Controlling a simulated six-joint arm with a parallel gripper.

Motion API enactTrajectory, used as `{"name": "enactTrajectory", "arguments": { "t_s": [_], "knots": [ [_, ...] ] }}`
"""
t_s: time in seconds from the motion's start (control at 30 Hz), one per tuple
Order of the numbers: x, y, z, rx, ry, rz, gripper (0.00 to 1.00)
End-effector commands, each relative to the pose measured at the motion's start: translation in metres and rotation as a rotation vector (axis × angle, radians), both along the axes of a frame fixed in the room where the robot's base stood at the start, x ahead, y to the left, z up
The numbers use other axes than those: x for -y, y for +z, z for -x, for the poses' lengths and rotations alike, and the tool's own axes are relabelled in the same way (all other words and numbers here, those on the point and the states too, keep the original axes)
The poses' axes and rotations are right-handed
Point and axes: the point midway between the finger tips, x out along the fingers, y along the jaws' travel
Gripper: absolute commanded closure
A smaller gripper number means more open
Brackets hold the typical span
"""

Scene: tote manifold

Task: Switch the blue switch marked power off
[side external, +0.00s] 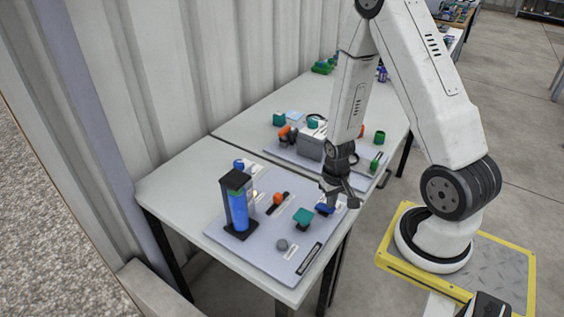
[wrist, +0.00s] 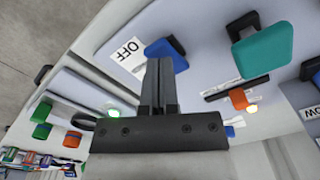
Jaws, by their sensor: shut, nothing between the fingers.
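A blue switch (side external: 325,208) sits at the right edge of the pale panel on the near table. In the wrist view the blue switch (wrist: 172,50) shows partly behind my fingers, beside a white label reading OFF (wrist: 128,54). No "power" marking is readable. My gripper (side external: 338,190) points down just above and beside the blue switch. In the wrist view my gripper (wrist: 160,68) is shut with nothing between its fingers, and its tips overlap the switch's near side. I cannot tell whether they touch it.
A black frame with a blue cylinder (side external: 239,210) rises at the panel's left. Another panel with a grey box (side external: 311,146) lies behind.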

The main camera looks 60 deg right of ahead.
Motion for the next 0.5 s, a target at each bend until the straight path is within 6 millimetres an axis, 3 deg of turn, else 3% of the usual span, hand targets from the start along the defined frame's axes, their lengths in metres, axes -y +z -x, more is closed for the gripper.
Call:
{"name": "enactTrajectory", "arguments": {
  "t_s": [0.5],
  "knots": [
    [0.0000,-0.0055,0.0001,0.000,0.000,0.000,1.00]
  ]
}}
